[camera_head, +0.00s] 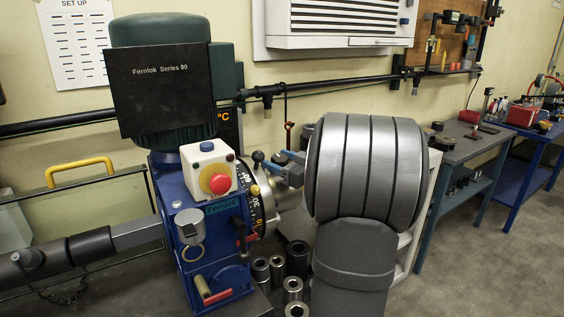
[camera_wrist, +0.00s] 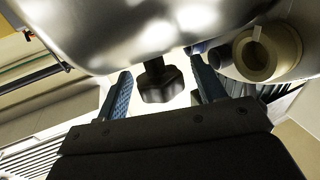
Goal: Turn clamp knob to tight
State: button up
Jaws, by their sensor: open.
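The clamp knob (camera_wrist: 161,86) is a dark, lobed knob on a short stem under a shiny metal body (camera_wrist: 140,30) in the wrist view. My gripper (camera_wrist: 160,72) is open, with one blue finger on each side of the knob. A gap shows between the knob and each finger, and nothing is gripped. In the head view my gripper (camera_head: 282,162) is at the right side of the blue Fernlok machine (camera_head: 212,262), by its black numbered dial (camera_head: 257,208). I cannot make out the clamp knob clearly there. My large grey wrist hides what lies behind it.
A black ball-ended lever (camera_head: 258,157) stands close to my fingers. A white box with a red button (camera_head: 219,183) tops the machine. A cream round fitting (camera_wrist: 268,53) is near the right finger. Several metal sleeves (camera_head: 292,289) stand below.

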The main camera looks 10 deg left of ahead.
jog(key=v, duration=1.7)
jog(key=shift+d, duration=0.2)
jog(key=x, duration=1.7)
jog(key=shift+a, duration=0.25)
jog(key=shift+d, duration=0.1)
